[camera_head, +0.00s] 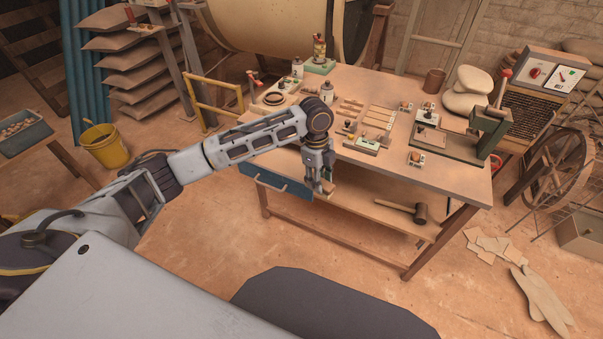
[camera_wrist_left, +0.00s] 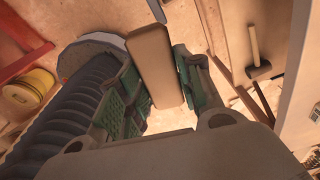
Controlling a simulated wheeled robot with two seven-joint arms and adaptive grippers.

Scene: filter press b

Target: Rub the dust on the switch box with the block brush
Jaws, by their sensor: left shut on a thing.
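My left gripper (camera_head: 321,187) is at the near edge of the workbench (camera_head: 440,180), pointing down. In the left wrist view, its green-padded fingers (camera_wrist_left: 158,90) are shut on a tan block, which looks like the block brush (camera_wrist_left: 155,62). Its bristles cannot be made out. I cannot tell which is the switch box, and no dust can be made out. The right gripper is not in view.
A blue drawer front (camera_head: 277,182) is beside my left gripper. A mallet (camera_head: 420,212) lies on the lower shelf. A green press (camera_head: 490,130) stands at the bench's right end. The front right bench top is clear. A yellow bucket (camera_head: 106,148) stands on the floor at left.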

